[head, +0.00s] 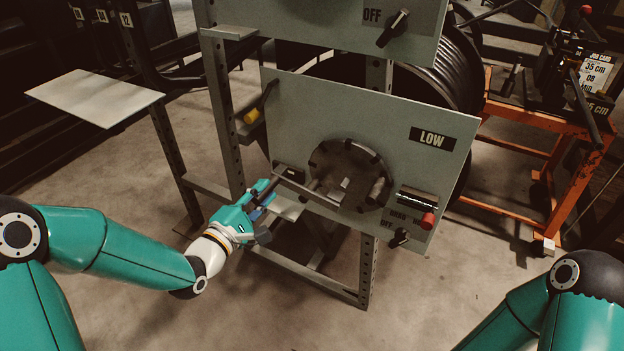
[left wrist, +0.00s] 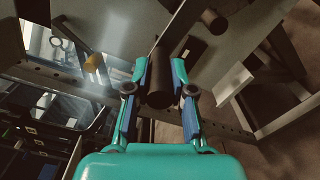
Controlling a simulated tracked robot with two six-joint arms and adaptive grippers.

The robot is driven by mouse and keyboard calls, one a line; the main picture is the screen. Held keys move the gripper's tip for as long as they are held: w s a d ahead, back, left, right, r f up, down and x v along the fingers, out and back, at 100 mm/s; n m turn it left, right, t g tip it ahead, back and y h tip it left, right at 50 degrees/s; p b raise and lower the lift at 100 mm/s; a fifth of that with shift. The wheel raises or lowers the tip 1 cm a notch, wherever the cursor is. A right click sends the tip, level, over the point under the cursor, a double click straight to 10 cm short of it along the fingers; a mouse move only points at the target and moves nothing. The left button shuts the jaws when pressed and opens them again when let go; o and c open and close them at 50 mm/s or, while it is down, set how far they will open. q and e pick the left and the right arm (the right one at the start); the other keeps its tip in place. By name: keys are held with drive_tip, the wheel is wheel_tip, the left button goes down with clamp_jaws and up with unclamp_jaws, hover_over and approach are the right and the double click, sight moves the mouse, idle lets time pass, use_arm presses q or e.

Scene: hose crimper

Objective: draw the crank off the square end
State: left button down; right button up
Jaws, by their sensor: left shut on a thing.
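The crank (head: 308,188) shows in the head view as a grey bar in front of the round dark crimper head (head: 350,172) on the grey panel. My left gripper (head: 264,190) is at the bar's left end, shut on the crank's dark grip. In the left wrist view the dark cylindrical grip (left wrist: 160,84) sits between the two fingers of my left gripper (left wrist: 160,90). The square end is not clearly visible, so I cannot tell how far the crank sits on it. My right gripper is out of view.
The panel carries a LOW label (head: 432,138), a red-ended lever (head: 428,220) and a black OFF knob (head: 399,238). A yellow-handled tool (head: 252,115) hangs at the panel's left edge. A metal shelf (head: 95,97) juts out at left. An orange stand (head: 530,120) is at right.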

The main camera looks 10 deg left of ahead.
use_arm(q)
drive_tip(key=shift+v, duration=0.95)
drive_tip(key=shift+r, duration=0.1)
drive_tip(key=shift+s, duration=0.1)
